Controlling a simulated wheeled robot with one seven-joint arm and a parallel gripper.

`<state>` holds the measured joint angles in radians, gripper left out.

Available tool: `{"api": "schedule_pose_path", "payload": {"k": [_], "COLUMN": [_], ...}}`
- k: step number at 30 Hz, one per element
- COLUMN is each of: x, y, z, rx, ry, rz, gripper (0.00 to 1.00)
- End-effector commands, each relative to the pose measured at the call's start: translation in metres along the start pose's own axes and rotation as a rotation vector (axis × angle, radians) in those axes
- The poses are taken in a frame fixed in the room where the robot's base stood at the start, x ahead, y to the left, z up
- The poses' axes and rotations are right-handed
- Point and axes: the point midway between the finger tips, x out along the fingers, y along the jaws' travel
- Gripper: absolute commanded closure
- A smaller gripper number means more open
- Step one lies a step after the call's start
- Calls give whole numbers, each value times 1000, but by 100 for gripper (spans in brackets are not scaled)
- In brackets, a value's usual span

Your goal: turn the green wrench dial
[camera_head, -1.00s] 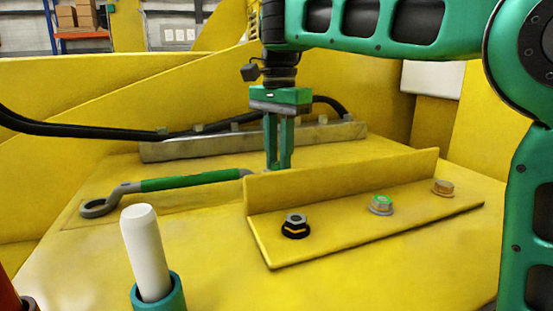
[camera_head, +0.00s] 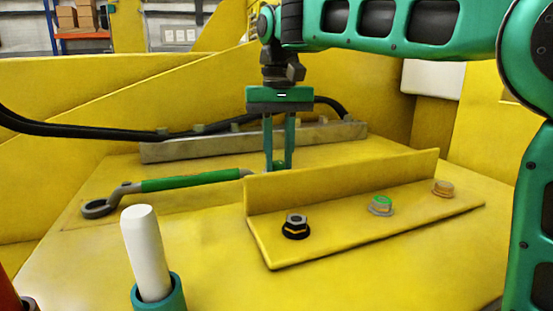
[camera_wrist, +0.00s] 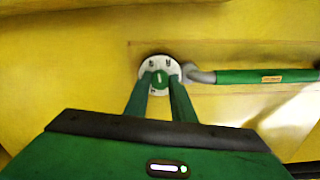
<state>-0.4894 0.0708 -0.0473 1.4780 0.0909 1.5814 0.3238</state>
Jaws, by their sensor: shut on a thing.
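The green wrench (camera_head: 190,181) lies on the yellow surface, its grey ring end at the left in the head view. In the wrist view its green handle (camera_wrist: 265,76) runs to the right, and its grey end meets a round pale dial (camera_wrist: 146,71) with a green centre. My gripper (camera_head: 278,167) points down behind the raised yellow flange. In the wrist view its fingertips (camera_wrist: 160,82) are close together on the dial's green centre, shut on it. The flange partly hides the dial in the head view.
A yellow angle plate (camera_head: 340,187) with several bolts stands just in front of my gripper. A white peg in a teal collar (camera_head: 145,255) stands at the front left. A grey bar (camera_head: 215,146) and a black hose (camera_head: 80,130) lie behind.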

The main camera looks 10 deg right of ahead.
Motion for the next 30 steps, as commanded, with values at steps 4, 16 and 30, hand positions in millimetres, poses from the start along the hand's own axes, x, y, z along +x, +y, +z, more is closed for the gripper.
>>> {"api": "schedule_pose_path", "payload": {"k": [4, 16, 30], "x": [-1, -2, -2], "y": [0, 0, 0], "z": [0, 0, 0], "rx": [-127, -368, -436], "ry": [2, 2, 2], "rz": [-1, 0, 0], "gripper": [100, 100, 100]}}
